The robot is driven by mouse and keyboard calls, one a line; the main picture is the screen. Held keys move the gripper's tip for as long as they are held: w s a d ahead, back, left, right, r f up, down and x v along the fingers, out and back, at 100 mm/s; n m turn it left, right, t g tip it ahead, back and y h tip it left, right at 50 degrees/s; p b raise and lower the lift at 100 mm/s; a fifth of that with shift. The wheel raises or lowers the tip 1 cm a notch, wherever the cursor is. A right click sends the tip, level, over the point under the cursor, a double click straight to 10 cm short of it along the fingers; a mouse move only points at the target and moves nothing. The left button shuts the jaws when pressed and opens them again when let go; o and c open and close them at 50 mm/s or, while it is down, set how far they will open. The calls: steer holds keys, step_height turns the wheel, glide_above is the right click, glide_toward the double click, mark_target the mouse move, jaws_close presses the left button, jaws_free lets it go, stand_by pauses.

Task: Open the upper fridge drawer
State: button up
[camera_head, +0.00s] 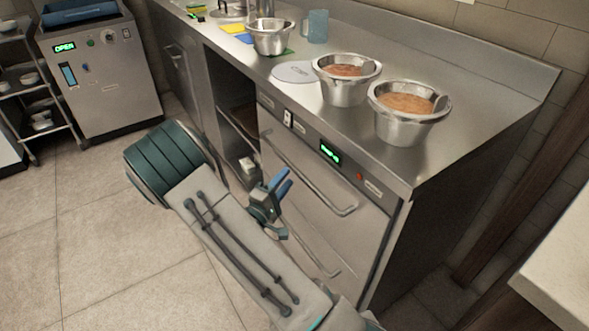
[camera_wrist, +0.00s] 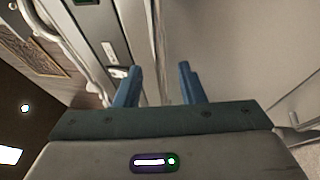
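The fridge is the steel unit under the counter, with a control panel (camera_head: 330,153) along its top. Its upper drawer (camera_head: 318,215) looks shut, flush below the panel. The upper drawer's long bar handle (camera_head: 318,187) runs across near the top of its front. My gripper (camera_head: 284,182) is in front of the left part of this drawer, close to the handle. In the wrist view, the blue fingers (camera_wrist: 159,68) are apart, and a thin metal strip like the handle runs between them. I cannot tell whether they touch it.
The lower drawer handle (camera_head: 325,268) shows below. An open cabinet bay (camera_head: 232,100) is left of the fridge. Two steel wells of sauce (camera_head: 347,88) (camera_head: 408,125) stand on the counter above. A white worktop (camera_head: 560,270) is at right. The tiled floor at left is clear.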

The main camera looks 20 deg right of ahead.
mark_target(294, 167)
steer(key=x, duration=0.5)
steer(key=shift+d, duration=0.15)
jaws_close()
